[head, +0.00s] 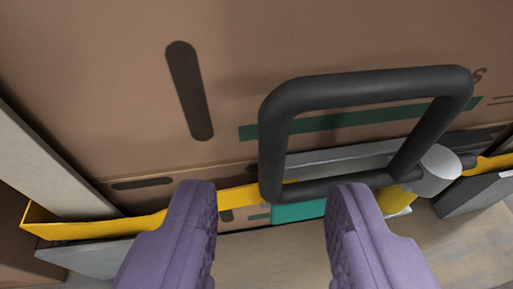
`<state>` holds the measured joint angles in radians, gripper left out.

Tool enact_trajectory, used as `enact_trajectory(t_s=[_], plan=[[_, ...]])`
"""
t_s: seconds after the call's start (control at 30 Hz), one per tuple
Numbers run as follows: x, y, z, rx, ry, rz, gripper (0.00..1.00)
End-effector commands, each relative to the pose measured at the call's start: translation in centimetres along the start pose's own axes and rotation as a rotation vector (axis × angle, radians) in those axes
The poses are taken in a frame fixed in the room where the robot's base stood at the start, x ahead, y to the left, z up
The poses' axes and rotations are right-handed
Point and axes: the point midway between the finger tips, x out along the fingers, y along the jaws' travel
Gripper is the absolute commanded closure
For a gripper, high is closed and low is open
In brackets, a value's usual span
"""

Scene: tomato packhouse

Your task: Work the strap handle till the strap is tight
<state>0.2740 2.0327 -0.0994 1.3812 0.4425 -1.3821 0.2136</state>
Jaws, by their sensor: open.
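The strap handle (365,87) is a dark rounded loop at the right of centre, in front of the cardboard. Its lower right end meets a grey round hub (434,172). The yellow strap (240,198) runs across the lower part of the view, around the cardboard boxes and behind the handle. My gripper (270,195) is open, with two purple padded fingers at the bottom of the view. The handle's lower left corner shows between the fingertips. I cannot tell how far the fingertips are from the handle, and I see nothing held.
Brown cardboard boxes (90,70) with dark slots and green stripes fill the upper view. A pale post (45,155) stands at the left. Grey metal pieces (85,257) sit along the strap at both sides. A wood-coloured surface (285,260) lies below.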

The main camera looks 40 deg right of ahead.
Motion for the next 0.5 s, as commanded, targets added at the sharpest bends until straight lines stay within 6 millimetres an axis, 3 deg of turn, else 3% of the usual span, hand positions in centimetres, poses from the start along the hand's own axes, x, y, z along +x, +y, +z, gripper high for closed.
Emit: enact_trajectory(t_s=[0.3,0.5], plan=[[5.4,0.0,0.2,0.002,0.001,0.001,0.58],[6.5,0.0,-0.1,0.000,-0.001,0.000,0.58]])
